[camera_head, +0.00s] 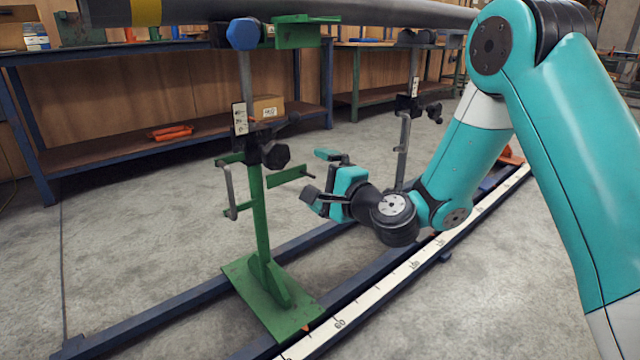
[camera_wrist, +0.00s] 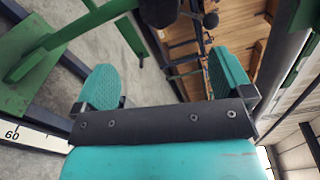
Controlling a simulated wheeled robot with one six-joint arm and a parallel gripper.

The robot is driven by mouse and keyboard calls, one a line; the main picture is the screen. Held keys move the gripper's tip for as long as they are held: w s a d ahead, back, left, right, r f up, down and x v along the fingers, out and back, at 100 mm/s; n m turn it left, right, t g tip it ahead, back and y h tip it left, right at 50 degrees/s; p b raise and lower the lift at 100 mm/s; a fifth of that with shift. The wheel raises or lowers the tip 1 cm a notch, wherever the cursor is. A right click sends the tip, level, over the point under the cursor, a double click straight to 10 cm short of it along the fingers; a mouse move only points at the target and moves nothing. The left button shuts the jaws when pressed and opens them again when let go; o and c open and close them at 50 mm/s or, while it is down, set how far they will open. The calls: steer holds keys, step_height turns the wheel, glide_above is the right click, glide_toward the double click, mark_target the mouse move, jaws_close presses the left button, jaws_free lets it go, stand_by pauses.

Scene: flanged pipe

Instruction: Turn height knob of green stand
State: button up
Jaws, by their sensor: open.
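The green stand (camera_head: 258,225) stands upright on a flat green foot in the head view; its post and foot also show at left in the wrist view (camera_wrist: 75,30). A black knob (camera_head: 276,156) sits at the post's upper end, below a grey rod with a scale plate. A black rounded part, probably this knob (camera_wrist: 160,10), is cut off by the wrist view's top edge. My gripper (camera_head: 318,178) is open and empty, to the right of the post and slightly lower than the knob in the picture. Its teal fingers spread apart in the wrist view (camera_wrist: 166,80).
A grey pipe (camera_head: 370,12) runs overhead across the stand. A crank handle (camera_head: 230,192) and a green side bar (camera_head: 285,177) stick out from the post. A second stand (camera_head: 404,140) stands behind my gripper. Blue rails (camera_head: 190,308) and a white scale (camera_head: 345,318) run along the floor.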

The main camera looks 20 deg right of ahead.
steer(key=shift+s+a, duration=0.2)
steer(key=shift+a, duration=0.1)
